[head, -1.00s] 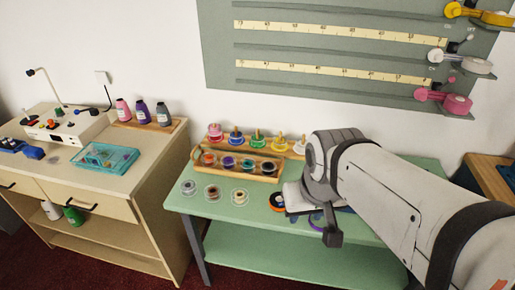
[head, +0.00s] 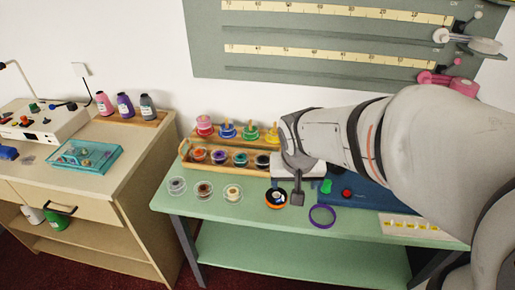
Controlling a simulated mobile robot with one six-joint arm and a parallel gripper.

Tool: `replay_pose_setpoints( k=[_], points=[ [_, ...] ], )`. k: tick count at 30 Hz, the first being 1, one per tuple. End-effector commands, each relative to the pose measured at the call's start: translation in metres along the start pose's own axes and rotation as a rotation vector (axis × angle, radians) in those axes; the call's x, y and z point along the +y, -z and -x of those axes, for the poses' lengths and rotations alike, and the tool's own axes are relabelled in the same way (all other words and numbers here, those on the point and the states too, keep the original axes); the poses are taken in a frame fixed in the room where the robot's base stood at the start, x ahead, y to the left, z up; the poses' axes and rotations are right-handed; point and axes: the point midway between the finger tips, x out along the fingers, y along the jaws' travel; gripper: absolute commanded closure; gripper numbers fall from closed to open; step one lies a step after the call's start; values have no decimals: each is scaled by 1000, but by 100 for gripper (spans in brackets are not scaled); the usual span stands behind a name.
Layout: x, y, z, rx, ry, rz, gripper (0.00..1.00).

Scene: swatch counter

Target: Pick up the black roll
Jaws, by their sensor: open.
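A dark, black-looking roll (head: 262,161) sits at the right end of the front row of the wooden rack (head: 185,152), just left of my gripper. A black disc with an orange part (head: 274,204) lies on the green table below and left of my gripper; I cannot tell whether it is a roll. My gripper (head: 290,192) hangs over the table, pointing down, with one dark finger clearly seen and the other hard to make out. It is open, and nothing shows between its fingers. The arm's end hides part of the rack's right side.
Three small spools (head: 204,191) lie on the green table (head: 180,203) left of the disc. A purple ring (head: 322,216) and a blue device (head: 365,193) are to the right. A wooden cabinet is at left.

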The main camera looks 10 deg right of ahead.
Motion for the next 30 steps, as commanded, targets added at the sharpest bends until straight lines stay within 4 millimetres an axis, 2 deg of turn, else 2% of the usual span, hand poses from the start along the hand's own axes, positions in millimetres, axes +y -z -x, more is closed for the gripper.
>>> replay_pose_setpoints(
  k=[1,3,5,9,13,23,30],
  points=[
    [-8,4,-36,2,-9,-17,23],
    [-17,16,-66,19,-15,-49,17],
    [-24,24,-88,32,-16,-73,12],
    [-39,36,-125,54,-8,-113,12],
    [-46,40,-141,62,-2,-130,12],
    [-45,44,-173,62,-2,-134,12],
    [-42,47,-208,62,-2,-132,12]
  ],
)
